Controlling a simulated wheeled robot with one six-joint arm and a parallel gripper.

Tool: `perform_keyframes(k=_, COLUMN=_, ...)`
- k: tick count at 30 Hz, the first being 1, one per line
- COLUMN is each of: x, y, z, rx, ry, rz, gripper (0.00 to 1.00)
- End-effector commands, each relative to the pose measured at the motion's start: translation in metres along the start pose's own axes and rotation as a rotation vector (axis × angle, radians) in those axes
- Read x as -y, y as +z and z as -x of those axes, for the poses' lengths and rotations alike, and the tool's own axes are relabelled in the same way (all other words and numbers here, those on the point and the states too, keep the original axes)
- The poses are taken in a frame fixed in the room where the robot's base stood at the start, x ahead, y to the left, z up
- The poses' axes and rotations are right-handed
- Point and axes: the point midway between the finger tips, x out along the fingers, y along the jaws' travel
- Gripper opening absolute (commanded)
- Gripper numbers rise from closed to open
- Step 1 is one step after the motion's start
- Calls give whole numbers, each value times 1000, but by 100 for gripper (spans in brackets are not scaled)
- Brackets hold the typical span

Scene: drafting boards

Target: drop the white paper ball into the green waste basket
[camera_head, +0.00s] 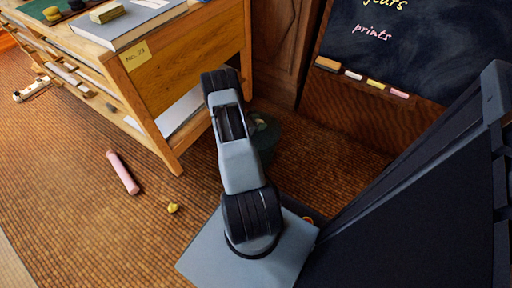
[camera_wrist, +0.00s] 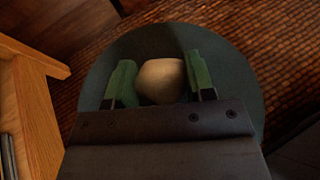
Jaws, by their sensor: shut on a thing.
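The white paper ball (camera_wrist: 161,80) sits between the two green-padded fingers of my gripper (camera_wrist: 160,82) in the wrist view, and the gripper is shut on it. Behind and around the ball in that view is the round green waste basket (camera_wrist: 245,72), so the ball appears over its opening. I cannot tell how high above or inside the rim it is. In the head view the basket (camera_head: 265,137) shows partly behind my arm, next to the wooden desk. My arm hides the gripper and the ball there.
A wooden desk (camera_head: 190,62) with a book (camera_head: 125,22) stands close left of the basket. A chalkboard (camera_head: 400,50) with a chalk ledge is at the right back. A pink roll (camera_head: 122,172) and a small yellow crumpled thing (camera_head: 173,208) lie on the floor.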

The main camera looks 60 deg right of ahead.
Motion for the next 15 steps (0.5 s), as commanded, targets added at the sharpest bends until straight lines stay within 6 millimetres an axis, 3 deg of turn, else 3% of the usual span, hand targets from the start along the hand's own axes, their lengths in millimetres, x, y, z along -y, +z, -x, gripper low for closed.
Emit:
perform_keyframes(k=6, x=0, y=-25, z=-10, rx=0, ry=1, rz=1, gripper=28)
perform_keyframes(k=15, x=0, y=-29, z=-12, rx=0, ry=1, rz=1, gripper=28)
